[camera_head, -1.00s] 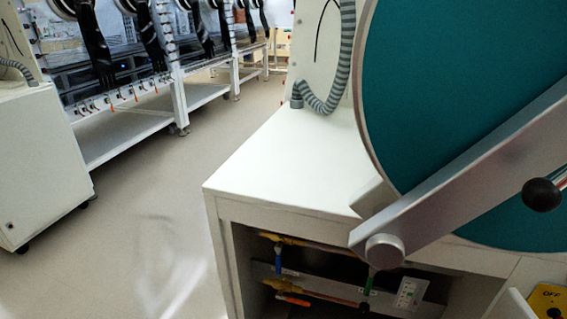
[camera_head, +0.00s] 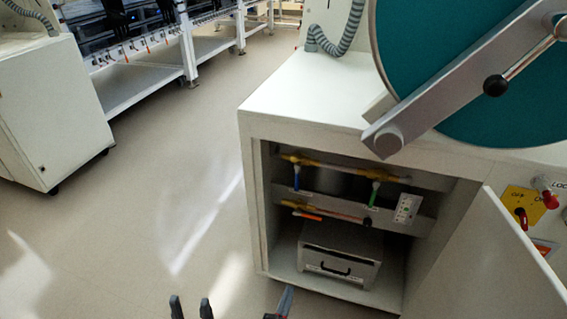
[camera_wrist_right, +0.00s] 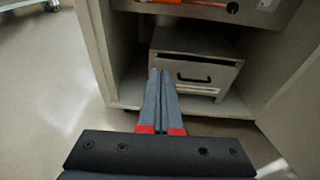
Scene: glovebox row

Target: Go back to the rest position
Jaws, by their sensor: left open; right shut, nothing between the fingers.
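My left gripper (camera_head: 191,308) shows its two dark fingertips at the bottom edge of the head view, spread apart with nothing between them, over the floor. My right gripper (camera_head: 285,301) is at the bottom edge further right, in front of the open cabinet's lower edge. In the right wrist view its two fingers (camera_wrist_right: 160,100) lie together, empty, pointing at the cabinet opening. They appear apart from the cabinet and from the metal box inside. The rest of both arms is out of view.
The white cabinet (camera_head: 253,205) stands open, holding a metal box (camera_head: 340,255) with a black handle. Its door (camera_head: 490,265) is swung out on the right. Above is a large teal round door (camera_head: 440,60) with a metal bar. Clear floor (camera_head: 170,190) lies left, toward another white cabinet (camera_head: 55,110).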

